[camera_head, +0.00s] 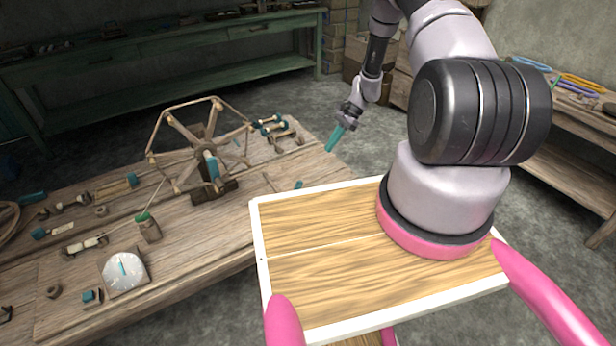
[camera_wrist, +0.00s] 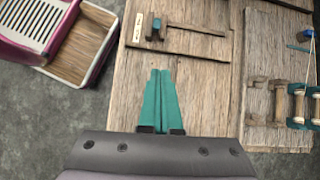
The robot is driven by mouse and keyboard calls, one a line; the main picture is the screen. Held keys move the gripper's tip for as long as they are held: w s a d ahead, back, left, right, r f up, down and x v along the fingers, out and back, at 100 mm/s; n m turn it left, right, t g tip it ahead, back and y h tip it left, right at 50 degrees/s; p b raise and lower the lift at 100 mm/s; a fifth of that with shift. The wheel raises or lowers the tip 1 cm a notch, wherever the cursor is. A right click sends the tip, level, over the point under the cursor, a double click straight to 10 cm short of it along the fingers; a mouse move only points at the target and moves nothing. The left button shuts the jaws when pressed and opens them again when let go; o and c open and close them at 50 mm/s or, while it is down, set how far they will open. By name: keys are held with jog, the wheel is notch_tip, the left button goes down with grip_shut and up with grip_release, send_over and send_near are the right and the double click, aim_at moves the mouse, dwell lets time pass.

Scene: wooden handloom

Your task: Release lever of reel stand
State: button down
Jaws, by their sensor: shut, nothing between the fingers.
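The reel stand (camera_head: 214,188) is on the wooden table, carrying a large spoked wooden reel (camera_head: 181,123). A teal upright part (camera_head: 213,168) on the front of the stand looks like its lever; I cannot tell its exact position. My gripper (camera_head: 330,149) has teal fingers pointing down, to the right of the reel and apart from it, near the table's right end. In the wrist view my gripper (camera_wrist: 160,72) is shut and empty over the table boards. The reel and its stand are not clearly seen there.
A small teal-topped block (camera_wrist: 155,27) lies beside wooden strips on the table. Spools (camera_wrist: 298,104) are at the right of the wrist view. A green bench (camera_head: 170,75) is behind.

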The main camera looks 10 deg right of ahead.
jog(key=shift+m, duration=0.3)
jog(key=f, duration=0.2)
jog(key=s+f, duration=0.1)
jog(key=f, duration=0.1)
jog(key=shift+f, duration=0.4)
jog(key=shift+s+a, duration=0.1)
jog(key=x, duration=1)
jog(key=shift+s+a, duration=0.1)
jog(key=shift+a, duration=0.1)
jog(key=shift+s+a+r, duration=0.25)
jog(key=shift+a+r, duration=0.25)
jog(key=shift+a, duration=0.3)
jog(key=shift+s+a+r, duration=0.25)
jog(key=shift+a+r, duration=0.2)
jog(key=shift+a, duration=0.35)
jog(key=shift+a+r+h, duration=0.2)
jog(key=shift+r+h, duration=0.05)
jog(key=shift+h, duration=0.25)
